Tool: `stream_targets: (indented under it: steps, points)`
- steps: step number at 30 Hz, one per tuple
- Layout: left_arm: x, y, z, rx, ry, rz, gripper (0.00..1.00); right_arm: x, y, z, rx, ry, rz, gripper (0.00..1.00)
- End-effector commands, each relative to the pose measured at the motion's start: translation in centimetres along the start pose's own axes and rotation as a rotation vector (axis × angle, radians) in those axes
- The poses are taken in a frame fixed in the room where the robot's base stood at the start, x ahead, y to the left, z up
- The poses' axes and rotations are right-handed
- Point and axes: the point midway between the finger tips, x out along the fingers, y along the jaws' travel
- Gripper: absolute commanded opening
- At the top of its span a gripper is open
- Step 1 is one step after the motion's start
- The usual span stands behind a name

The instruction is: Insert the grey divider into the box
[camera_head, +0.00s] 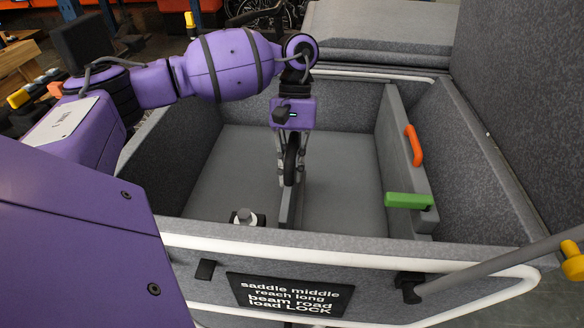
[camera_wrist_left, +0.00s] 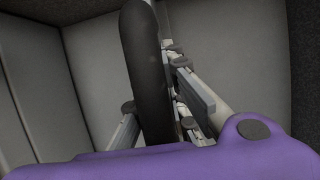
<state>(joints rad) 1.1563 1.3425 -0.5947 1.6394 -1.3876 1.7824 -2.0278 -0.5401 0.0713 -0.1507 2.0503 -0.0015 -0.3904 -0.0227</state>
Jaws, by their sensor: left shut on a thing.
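The open grey box (camera_head: 205,215) fills the middle of the head view. My left gripper (camera_head: 289,178) reaches down into it from above. It is shut on a dark, rounded upright part (camera_head: 292,158), which also shows between the fingers in the left wrist view (camera_wrist_left: 145,70). Below the fingers a thin grey divider (camera_head: 290,208) stands nearly edge-on inside the box, near the front wall. The gripper hides its upper part, and I cannot tell whether its lower edge touches the floor. My right gripper is not in view.
A grey panel (camera_head: 392,120) with an orange handle (camera_head: 414,145) and a green bar (camera_head: 409,201) stands at the box's right. A small white-and-black part (camera_head: 246,217) sits by the front wall. White rails (camera_head: 330,257) edge the box. The floor right of the divider is clear.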

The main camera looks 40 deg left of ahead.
Motion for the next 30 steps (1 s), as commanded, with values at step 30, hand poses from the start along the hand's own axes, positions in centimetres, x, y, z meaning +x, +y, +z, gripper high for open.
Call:
stream_targets:
  steps: [30]
  points:
    - [0.9, 0.0, -0.4, 0.001, 0.000, 0.001, 0.00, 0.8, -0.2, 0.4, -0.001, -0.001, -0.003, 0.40]
